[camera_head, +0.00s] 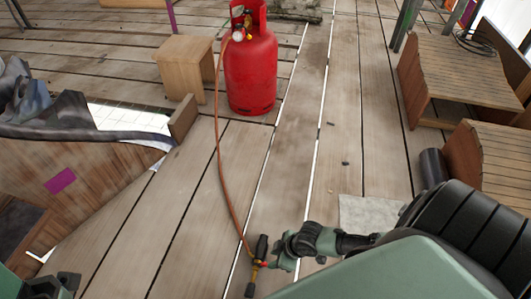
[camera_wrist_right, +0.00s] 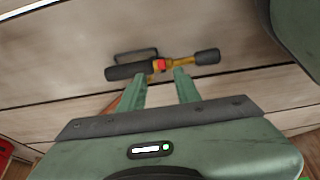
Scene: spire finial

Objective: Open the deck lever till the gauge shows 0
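A torch-like fitting with a black handle, yellow body and red block (camera_head: 261,263) is at the end of the hose; it also shows in the wrist view (camera_wrist_right: 160,66). I cannot tell whether a thin dark loop beside its handle is a lever. My right gripper (camera_wrist_right: 161,76) has its green fingers apart, tips at the near side of the fitting; contact is unclear. A red gas cylinder (camera_head: 250,75) stands upright, with yellow and white parts (camera_head: 239,33) at its valve. No gauge reading is legible. My left gripper (camera_head: 62,286) is cut off at the lower left.
An orange hose (camera_head: 219,150) runs from the cylinder over the planks to the fitting. A wooden box (camera_head: 185,67) stands left of the cylinder. Slatted wooden pieces (camera_head: 466,72) stand at right, and a brown panel (camera_head: 75,190) at left. The middle planks are mostly clear.

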